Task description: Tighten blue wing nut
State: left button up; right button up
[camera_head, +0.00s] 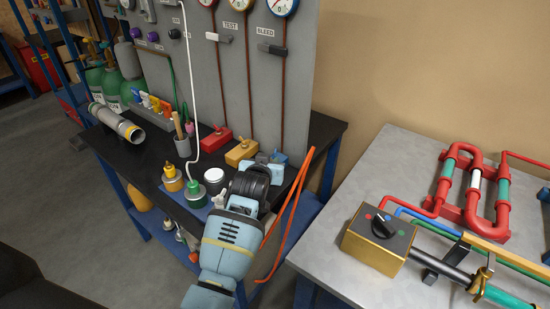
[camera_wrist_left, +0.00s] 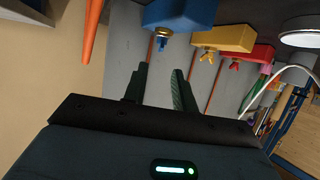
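The blue block (camera_wrist_left: 180,14) is at the top of the left wrist view, with the small blue wing nut (camera_wrist_left: 163,44) on a brass-coloured fitting at its end. The open fingers of my left gripper (camera_wrist_left: 160,76) point at the wing nut. It appears in line with the gap, just beyond the fingertips, and I see no contact. In the head view the blue block (camera_head: 279,157) shows just beyond my dark left wrist. The wing nut and fingertips are hidden there. My right gripper is in neither view.
A yellow block (camera_head: 241,152) and a red block (camera_head: 216,138) stand left of the blue one, with their own wing nuts. A white-topped jar (camera_head: 214,174) is close to my wrist. An orange hose (camera_head: 290,210) hangs at the bench's right edge. A grey table (camera_head: 335,235) stands right.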

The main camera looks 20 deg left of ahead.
aim_at(274, 154)
pick_arm(q)
jog(key=b+x, duration=0.1)
jog(key=x, duration=0.5)
jog(key=shift+w+f+b, duration=0.1)
jog(key=shift+f+b, duration=0.1)
jog(key=shift+b, duration=0.1)
jog(key=shift+w+a+f, duration=0.1)
jog(key=shift+w+f, duration=0.1)
jog(key=shift+w, duration=0.6)
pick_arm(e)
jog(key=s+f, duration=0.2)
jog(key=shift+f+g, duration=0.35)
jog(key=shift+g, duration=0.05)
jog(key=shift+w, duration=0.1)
pick_arm(q)
grip_shut()
